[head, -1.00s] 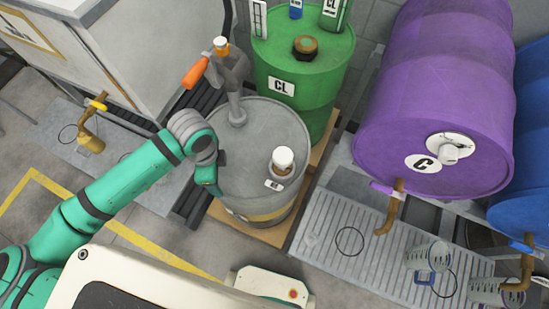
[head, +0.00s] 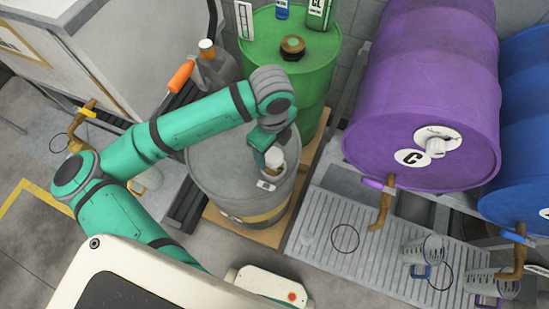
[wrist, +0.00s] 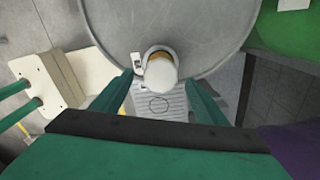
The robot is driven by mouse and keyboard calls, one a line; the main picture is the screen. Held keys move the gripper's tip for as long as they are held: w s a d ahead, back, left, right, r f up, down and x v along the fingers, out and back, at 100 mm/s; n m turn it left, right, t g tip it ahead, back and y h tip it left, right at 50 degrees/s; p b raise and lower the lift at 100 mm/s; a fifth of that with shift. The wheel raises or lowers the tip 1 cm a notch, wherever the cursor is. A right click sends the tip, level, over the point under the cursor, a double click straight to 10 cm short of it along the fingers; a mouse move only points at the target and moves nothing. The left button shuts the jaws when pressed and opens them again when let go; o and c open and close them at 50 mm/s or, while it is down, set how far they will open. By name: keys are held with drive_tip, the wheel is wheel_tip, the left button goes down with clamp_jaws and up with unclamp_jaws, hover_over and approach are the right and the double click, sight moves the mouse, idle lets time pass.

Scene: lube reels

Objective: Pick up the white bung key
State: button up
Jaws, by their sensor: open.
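The white bung key (head: 276,157) is a short white knob near the front rim of the grey drum's top (head: 215,170). In the wrist view the white bung key (wrist: 161,75) is seen from above, with a brownish part showing beneath it. My gripper (head: 264,150) is above the drum at the key, and my arm hides part of the drum top. In the wrist view my gripper (wrist: 160,82) is open, with one green finger on each side of the key. I see gaps between both fingers and the key. I cannot tell the exact height difference.
A green drum (head: 305,85) with a brown bung (head: 292,47) stands behind. A large purple drum (head: 420,90) and a blue drum (head: 527,120) lie to the right above a slatted drip tray (head: 325,222). An orange-handled pump (head: 181,75) is at the left.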

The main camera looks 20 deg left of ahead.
sight(273, 155)
drive_tip(key=shift+f, duration=3)
drive_tip(key=c, duration=1.2)
